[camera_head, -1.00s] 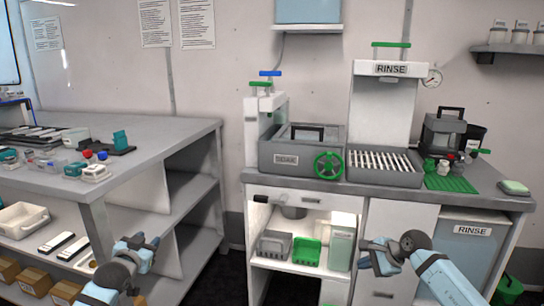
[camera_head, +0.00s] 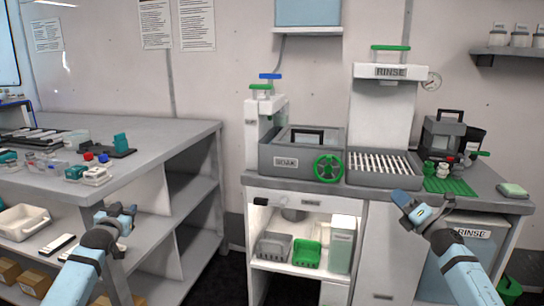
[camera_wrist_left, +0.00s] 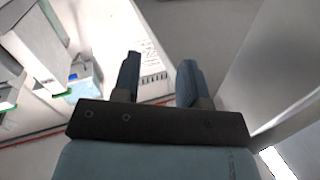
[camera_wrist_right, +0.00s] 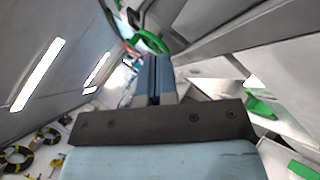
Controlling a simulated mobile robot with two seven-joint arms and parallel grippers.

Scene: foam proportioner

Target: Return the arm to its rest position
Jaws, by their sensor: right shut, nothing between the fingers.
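My left gripper (camera_head: 116,215) is raised at the lower left in the head view, in front of the left workbench's shelves. In the left wrist view its two fingers (camera_wrist_left: 158,80) stand apart with nothing between them. My right gripper (camera_head: 408,203) is at the lower right in the head view, in front of the white cabinet under the rinse station. In the right wrist view its fingers (camera_wrist_right: 154,80) are together and hold nothing.
The sink counter (camera_head: 440,198) carries a soak basin (camera_head: 285,160) with a green handwheel (camera_head: 328,167), and a rinse rack (camera_head: 385,163). The left workbench (camera_head: 165,135) holds several small parts. Dark floor shows between bench and cabinet.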

